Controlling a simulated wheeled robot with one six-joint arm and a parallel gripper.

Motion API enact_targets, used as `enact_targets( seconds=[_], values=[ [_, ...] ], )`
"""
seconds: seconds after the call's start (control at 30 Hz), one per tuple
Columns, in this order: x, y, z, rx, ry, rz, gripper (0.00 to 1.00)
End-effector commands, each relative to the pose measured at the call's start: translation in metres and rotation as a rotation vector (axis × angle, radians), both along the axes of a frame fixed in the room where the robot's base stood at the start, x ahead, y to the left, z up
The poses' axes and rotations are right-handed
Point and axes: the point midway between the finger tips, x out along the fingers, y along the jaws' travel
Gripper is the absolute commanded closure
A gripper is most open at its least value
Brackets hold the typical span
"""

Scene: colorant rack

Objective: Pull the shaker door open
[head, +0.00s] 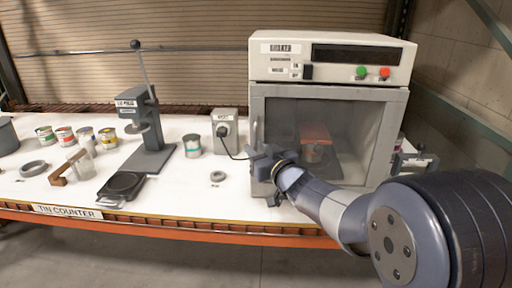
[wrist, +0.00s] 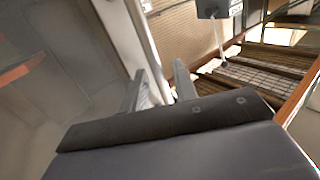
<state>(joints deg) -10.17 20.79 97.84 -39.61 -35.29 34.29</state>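The shaker is a beige cabinet (head: 272,60) on the right of the counter in the head view. Its grey-framed, windowed door (head: 372,140) looks closed. A thin upright handle (head: 255,132) shows at the door's left edge. My gripper (head: 258,158) is at the lower part of that edge, in front of the door; its fingers are small and partly hidden by the wrist. In the wrist view, my gripper's two fingers (wrist: 160,88) are apart, with a pale upright bar (wrist: 145,45) running between them. Contact with the bar cannot be made out.
Left of the shaker stand a grey socket box (head: 225,128) with a cable, a can (head: 192,146) and a lever press (head: 150,140). Several cans and a scale (head: 122,185) are farther left.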

Motion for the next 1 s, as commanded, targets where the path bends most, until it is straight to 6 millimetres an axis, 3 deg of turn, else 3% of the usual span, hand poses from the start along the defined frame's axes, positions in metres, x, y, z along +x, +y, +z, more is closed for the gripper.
enact_targets(
  seconds=[0.43, 0.77, 1.0],
  values=[
    [0.0082, 0.0051, 0.0, 0.001, -0.001, 0.0, 0.73],
    [0.008, 0.005, 0.0, 0.001, -0.001, 0.0, 1.0],
    [0.008, 0.005, 0.0, 0.0, 0.0, 0.0, 1.0]
  ],
)
